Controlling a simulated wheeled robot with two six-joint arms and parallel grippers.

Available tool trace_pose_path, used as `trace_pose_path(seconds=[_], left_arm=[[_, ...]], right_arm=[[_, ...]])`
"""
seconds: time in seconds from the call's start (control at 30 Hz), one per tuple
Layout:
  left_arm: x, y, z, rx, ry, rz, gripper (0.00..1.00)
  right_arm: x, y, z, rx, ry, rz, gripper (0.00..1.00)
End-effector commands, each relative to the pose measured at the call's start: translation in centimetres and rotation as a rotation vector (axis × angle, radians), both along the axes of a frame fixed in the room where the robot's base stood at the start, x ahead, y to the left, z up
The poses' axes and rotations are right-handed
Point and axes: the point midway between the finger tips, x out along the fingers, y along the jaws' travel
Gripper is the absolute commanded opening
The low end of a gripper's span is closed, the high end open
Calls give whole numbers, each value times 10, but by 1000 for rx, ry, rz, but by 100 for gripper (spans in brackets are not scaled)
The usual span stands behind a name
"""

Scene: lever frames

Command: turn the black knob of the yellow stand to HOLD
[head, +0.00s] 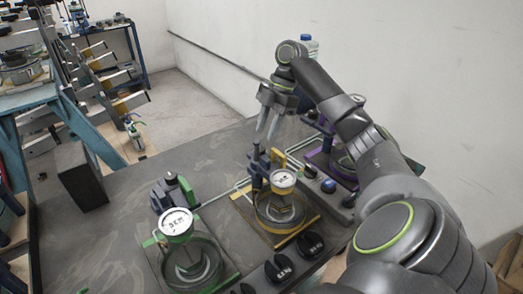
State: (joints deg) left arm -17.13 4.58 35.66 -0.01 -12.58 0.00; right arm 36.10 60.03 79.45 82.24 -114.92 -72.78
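The yellow stand (277,240) is on the grey bench near the middle of the head view, with a round white-faced gauge (283,179) on top. Two black knobs with pale markings, one on the right (310,243) and one on the left (279,267), sit on a dark box in front of it. Their lettering is too small to read, and I cannot tell which stand each belongs to. My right gripper (269,130) hangs above and behind the yellow stand, fingers pointing down, apart and empty. It touches no knob. My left gripper is out of view.
A green stand (205,282) is at the left and a purple stand (318,155) behind at the right, partly hidden by my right arm. A box with a blue knob (328,186) lies between yellow and purple.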

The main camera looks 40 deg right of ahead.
Motion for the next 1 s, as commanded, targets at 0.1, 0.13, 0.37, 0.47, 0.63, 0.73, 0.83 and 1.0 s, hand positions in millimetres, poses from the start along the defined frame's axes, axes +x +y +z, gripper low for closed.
trace_pose_path(seconds=[0.1,0.13,0.37,0.47,0.63,0.73,0.83,1.0], left_arm=[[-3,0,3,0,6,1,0],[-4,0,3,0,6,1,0],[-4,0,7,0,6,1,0],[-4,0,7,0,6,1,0],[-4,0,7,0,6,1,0],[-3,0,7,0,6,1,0],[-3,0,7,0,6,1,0],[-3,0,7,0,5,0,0]], right_arm=[[0,10,-22,2,4,2,35],[0,11,-26,3,5,1,35],[2,20,-46,1,2,0,35],[2,21,-49,1,2,0,35],[2,21,-49,0,1,-1,35],[2,21,-49,0,1,-1,30],[2,20,-49,0,1,-1,17],[2,20,-49,0,1,-1,3]])
